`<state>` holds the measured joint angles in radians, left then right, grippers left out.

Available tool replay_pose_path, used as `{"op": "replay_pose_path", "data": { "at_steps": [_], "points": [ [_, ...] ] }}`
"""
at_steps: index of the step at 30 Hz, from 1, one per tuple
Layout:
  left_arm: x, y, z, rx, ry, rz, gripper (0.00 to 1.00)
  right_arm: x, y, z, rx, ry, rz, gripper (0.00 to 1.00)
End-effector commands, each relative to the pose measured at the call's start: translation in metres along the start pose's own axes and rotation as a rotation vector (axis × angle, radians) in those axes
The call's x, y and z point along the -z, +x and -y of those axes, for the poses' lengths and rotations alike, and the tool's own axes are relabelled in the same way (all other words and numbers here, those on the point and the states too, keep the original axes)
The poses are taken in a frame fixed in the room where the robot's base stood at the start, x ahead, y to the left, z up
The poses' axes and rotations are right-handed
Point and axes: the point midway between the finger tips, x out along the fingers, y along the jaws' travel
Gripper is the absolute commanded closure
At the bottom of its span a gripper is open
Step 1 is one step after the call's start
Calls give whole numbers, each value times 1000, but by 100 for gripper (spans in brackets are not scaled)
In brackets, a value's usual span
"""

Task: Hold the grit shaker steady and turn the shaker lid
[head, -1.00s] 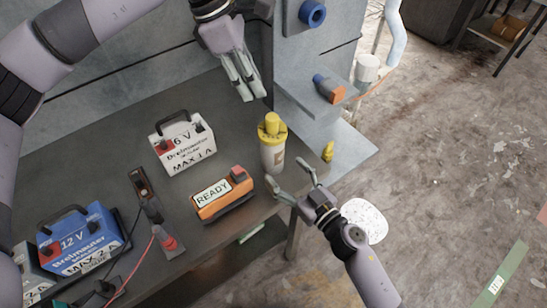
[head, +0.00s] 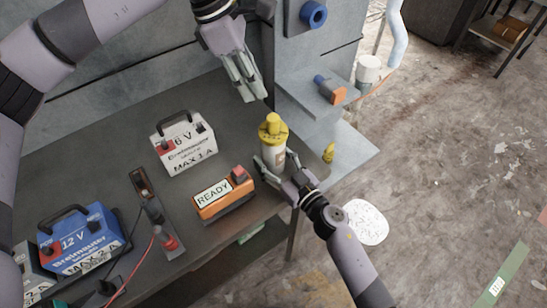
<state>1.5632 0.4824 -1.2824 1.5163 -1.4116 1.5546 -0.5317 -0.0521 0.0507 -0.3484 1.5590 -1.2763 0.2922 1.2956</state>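The grit shaker (head: 271,157) is a pale bottle with a yellow lid (head: 272,128). It stands upright near the right end of the dark workbench. My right gripper (head: 278,160) is low at the shaker's body, with one finger on each side of it. A small gap seems to show by the right finger, so it looks open around the body; contact is hard to judge. My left gripper (head: 252,97) hangs fingers down, above and behind the lid, apart from it. Its two fingers show slightly separated and empty.
On the workbench (head: 120,165) stand a white 6 V battery box (head: 190,155), an orange READY box (head: 222,203) and a blue 12 V box (head: 85,245). A grey shelf (head: 305,95) with an orange-and-blue part (head: 330,92) is right of my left gripper.

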Motion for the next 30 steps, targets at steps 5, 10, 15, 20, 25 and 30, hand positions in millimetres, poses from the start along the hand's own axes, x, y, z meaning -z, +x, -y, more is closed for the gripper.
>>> {"op": "replay_pose_path", "data": {
  "at_steps": [5,10,15,20,25,30],
  "points": [
    [0,0,0,0,0,0,67,0,0,0,0,0,0,54],
    [0,0,0,0,0,0,67,0,0,0,0,0,0,65],
    [0,0,0,0,0,0,67,0,0,0,0,0,0,77],
    [0,0,0,0,0,0,67,0,0,0,0,0,1,87],
    [0,0,0,0,0,0,67,0,0,0,0,0,1,99],
    [-1,0,0,0,-19,-4,58,0,0,0,0,0,1,100]
  ]
}}
